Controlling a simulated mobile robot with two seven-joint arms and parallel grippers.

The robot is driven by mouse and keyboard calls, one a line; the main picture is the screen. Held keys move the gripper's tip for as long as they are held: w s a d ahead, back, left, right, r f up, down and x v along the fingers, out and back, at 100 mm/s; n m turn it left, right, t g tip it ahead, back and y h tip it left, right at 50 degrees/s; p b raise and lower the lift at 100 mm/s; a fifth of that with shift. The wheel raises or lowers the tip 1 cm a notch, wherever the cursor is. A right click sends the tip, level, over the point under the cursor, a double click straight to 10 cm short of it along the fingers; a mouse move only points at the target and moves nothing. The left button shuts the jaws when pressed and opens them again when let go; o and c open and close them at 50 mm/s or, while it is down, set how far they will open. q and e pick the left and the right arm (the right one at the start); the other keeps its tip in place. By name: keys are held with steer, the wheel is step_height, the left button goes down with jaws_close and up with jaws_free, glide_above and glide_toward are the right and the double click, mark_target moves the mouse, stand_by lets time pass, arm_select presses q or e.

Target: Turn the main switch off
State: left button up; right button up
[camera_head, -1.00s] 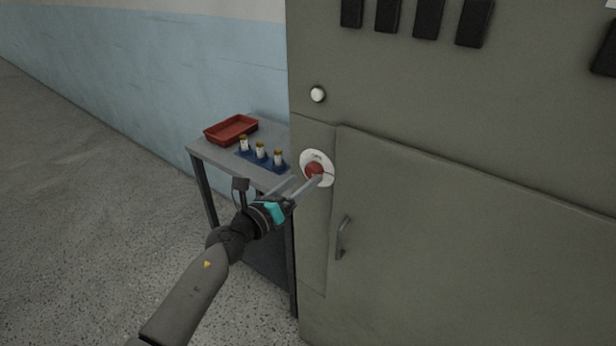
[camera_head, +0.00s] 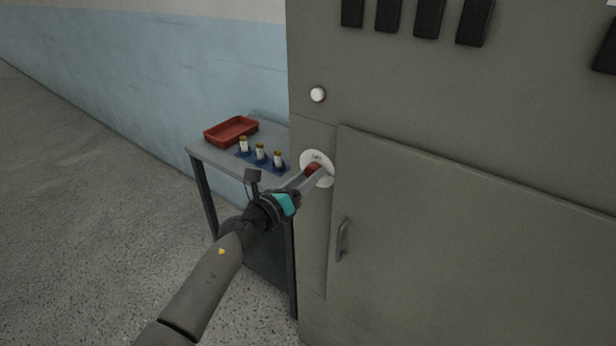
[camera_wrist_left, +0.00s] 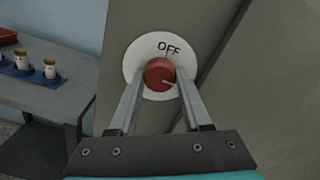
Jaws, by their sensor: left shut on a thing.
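The main switch is a red round knob (camera_wrist_left: 158,75) on a white round plate (camera_wrist_left: 133,62) on the cabinet front. The plate has "OFF" printed at its top in the left wrist view. A pale line on the knob points to the right and slightly down in that view, not at the word. My left gripper (camera_head: 312,176) is shut on the knob, one finger on each side. In the head view the fingers partly cover the red knob (camera_head: 314,167). My right gripper is not in view.
The grey-green cabinet (camera_head: 460,120) has a door handle (camera_head: 342,240) below the switch, a white round button (camera_head: 317,95) above it, and black switches (camera_head: 429,18) higher up. A small table (camera_head: 205,150) beside it holds a red tray (camera_head: 231,130) and several small bottles (camera_head: 260,153).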

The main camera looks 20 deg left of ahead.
arm_select(q)
jaws_close()
steer(key=shift+n, duration=0.3)
steer(key=n+p, duration=0.5)
steer(key=n, duration=0.8)
steer(key=shift+r+p, duration=0.1)
steer(key=shift+p, duration=0.25)
steer(key=shift+n+p, duration=0.6)
steer(key=shift+n, duration=1.5)
